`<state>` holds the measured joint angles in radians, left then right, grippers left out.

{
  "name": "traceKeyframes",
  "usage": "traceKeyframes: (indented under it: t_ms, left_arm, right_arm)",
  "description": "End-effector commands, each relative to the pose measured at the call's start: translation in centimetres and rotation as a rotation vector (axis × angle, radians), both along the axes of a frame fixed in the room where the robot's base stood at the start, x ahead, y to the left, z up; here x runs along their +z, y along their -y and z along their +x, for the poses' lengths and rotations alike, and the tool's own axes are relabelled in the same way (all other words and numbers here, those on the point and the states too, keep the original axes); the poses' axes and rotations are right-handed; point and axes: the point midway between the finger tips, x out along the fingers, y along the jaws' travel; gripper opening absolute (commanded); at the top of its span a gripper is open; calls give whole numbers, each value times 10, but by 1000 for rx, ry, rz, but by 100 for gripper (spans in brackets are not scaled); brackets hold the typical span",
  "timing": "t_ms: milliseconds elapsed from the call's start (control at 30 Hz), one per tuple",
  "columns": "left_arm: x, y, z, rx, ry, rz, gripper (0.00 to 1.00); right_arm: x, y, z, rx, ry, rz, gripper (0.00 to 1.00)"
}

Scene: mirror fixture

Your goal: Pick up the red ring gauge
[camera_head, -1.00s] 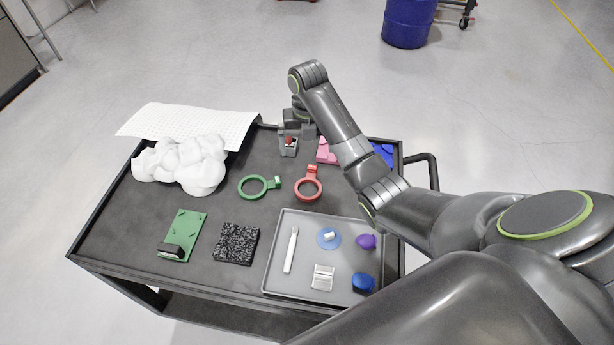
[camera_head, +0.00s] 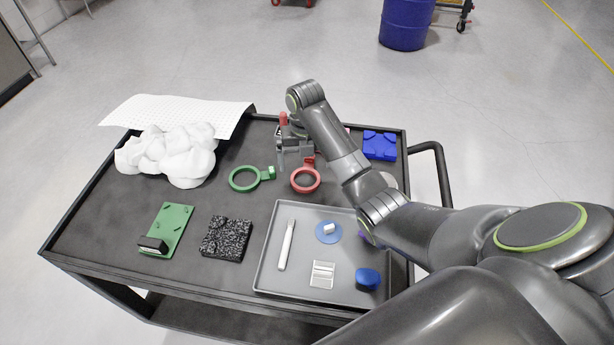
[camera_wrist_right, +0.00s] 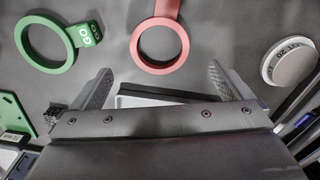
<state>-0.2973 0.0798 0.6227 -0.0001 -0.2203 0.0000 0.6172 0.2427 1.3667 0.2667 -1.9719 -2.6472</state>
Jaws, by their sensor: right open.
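The red ring gauge (camera_head: 305,191) lies flat on the dark cart top, its handle toward the far side. In the right wrist view the red ring gauge (camera_wrist_right: 185,45) lies ahead of my jaws, roughly centred between the fingertips. My right gripper (camera_head: 294,160) is open and empty, just beyond the ring near its handle in the head view. In the right wrist view my right gripper (camera_wrist_right: 160,72) shows both fingers spread wide, not touching the ring. My left gripper is out of view.
A green GO ring gauge (camera_head: 233,184) lies left of the red one. A grey tray (camera_head: 262,275) with small parts is in front. A white round piece (camera_wrist_right: 290,62) lies to the right. A red upright handle (camera_head: 283,119) stands beside the gripper. A blue block (camera_head: 380,146) sits at the back right.

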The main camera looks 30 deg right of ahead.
Motion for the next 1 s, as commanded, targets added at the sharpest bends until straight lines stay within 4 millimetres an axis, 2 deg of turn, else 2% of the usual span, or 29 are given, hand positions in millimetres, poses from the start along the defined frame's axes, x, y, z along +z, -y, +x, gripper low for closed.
traceKeyframes:
  t_ms: [167, 333, 500, 767, 1000]
  left_arm:
    - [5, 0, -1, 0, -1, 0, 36]
    - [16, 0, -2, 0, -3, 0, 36]
    - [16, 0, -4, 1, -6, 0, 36]
    - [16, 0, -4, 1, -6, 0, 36]
    - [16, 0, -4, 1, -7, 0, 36]
  right_arm:
    - [-12, 0, 0, -1, 0, 0, 98]
    - [-36, -1, 0, -1, -3, 0, 98]
    - [-56, -1, 0, 0, 1, -1, 98]
    - [-59, 0, 1, 0, 3, -1, 98]
    - [-59, 0, 1, 0, 2, -2, 67]
